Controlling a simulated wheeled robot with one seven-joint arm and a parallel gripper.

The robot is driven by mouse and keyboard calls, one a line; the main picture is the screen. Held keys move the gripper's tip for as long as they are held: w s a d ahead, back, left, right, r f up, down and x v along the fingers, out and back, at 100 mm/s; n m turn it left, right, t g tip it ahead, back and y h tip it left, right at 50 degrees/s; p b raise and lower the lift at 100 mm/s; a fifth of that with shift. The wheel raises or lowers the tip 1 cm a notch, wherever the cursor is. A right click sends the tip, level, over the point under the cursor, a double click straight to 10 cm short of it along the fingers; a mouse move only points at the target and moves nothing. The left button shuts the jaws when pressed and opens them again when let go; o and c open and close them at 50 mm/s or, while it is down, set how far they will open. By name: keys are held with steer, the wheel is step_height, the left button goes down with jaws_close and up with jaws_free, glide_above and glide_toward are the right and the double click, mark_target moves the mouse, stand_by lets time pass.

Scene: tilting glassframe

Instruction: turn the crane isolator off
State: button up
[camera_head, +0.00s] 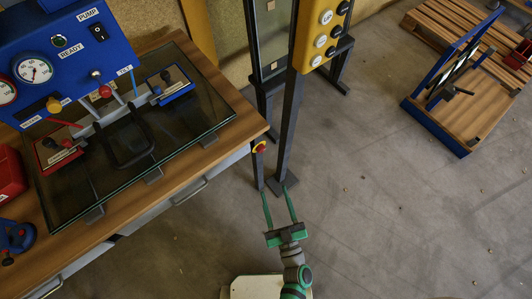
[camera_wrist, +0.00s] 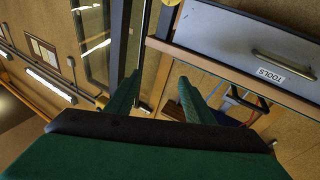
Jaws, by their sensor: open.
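A red knob on a yellow round plate (camera_head: 259,147), which looks like an isolator switch, sits beside the table's right corner near a dark post. Its label and setting are too small to read. My gripper (camera_head: 276,192) is open and empty, its two green fingers pointing towards the post feet, below the knob in the head view. In the wrist view my gripper (camera_wrist: 159,78) is also open, with nothing between the fingers. A yellow round part (camera_wrist: 171,5) is cut off at that view's top edge; I cannot tell if it is the same switch.
A yellow button box (camera_head: 322,30) hangs on the post. The wooden table (camera_head: 236,110) carries a blue pump panel (camera_head: 62,52) and glass plate (camera_head: 185,128). A TOOLS drawer (camera_wrist: 240,35) shows nearby. A wooden pallet (camera_head: 440,20) and blue-edged stand (camera_head: 435,130) are right. Middle floor is clear.

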mark_target(263, 150)
steer(key=w+d+f+n+g+y, duration=0.1)
steer(key=w+d+f+g+y, duration=0.15)
steer(key=w+f, duration=0.4)
steer(key=w+d+f+g+y, duration=0.2)
steer(key=w+f+g+y, duration=0.15)
steer(key=w+f, duration=0.3)
steer(key=shift+t+y, duration=0.3)
steer(key=shift+y, duration=0.1)
steer(key=x, duration=1.1)
steer(key=shift+w+d+r, duration=0.15)
steer(key=shift+w+r, duration=0.15)
steer(key=shift+w, duration=0.15)
steer(key=shift+c, duration=0.6)
steer(key=c, duration=0.9)
